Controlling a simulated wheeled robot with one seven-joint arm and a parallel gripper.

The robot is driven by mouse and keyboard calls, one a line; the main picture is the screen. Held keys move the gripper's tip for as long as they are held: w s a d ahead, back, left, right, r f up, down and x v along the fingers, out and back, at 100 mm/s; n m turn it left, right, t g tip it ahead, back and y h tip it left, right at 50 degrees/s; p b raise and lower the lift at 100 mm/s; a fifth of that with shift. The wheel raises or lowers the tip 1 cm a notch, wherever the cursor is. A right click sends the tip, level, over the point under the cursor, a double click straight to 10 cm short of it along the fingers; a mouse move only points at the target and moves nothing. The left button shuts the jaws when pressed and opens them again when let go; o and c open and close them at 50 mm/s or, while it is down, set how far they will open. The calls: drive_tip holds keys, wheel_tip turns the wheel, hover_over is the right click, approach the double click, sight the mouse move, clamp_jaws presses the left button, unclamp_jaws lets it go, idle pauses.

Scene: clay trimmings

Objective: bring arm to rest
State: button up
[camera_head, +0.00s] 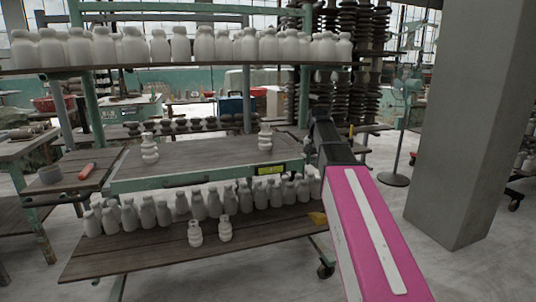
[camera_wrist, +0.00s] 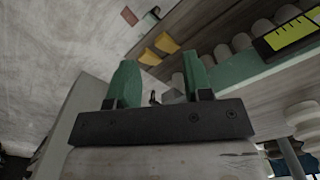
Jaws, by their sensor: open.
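My arm, magenta and white, reaches up from the lower right in the head view. Its dark end, seen from behind, is just right of the cart's middle shelf (camera_head: 205,163); the fingers are hidden there. In the wrist view my gripper (camera_wrist: 160,72) shows two green fingers standing well apart. Nothing is between them. Beyond the fingers are the grey floor (camera_wrist: 60,50) and the green shelf edge with a yellow label (camera_wrist: 292,35). I cannot tell the exact gap between the fingers and the shelf.
White bottles line the top shelf (camera_head: 180,67) and lower shelf (camera_head: 110,258). Two ribbed pieces (camera_head: 149,149) (camera_head: 265,138) stand on the middle shelf. A side table with a red-handled tool (camera_head: 87,171) is at left. A grey pillar (camera_head: 470,120) rises right of my arm. Floor shows between them.

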drive_tip(key=s+f+n, duration=0.1)
drive_tip(key=s+f, duration=0.5)
drive_tip(key=f, duration=0.5)
drive_tip(key=s+f+n, duration=0.1)
drive_tip(key=s+f, duration=0.6)
drive_tip(key=f, duration=0.5)
drive_tip(key=s+f+n, duration=0.1)
drive_tip(key=s+f, duration=0.5)
drive_tip(key=f, duration=0.5)
drive_tip(key=shift+s+f, duration=0.35)
drive_tip(key=shift+f, duration=0.05)
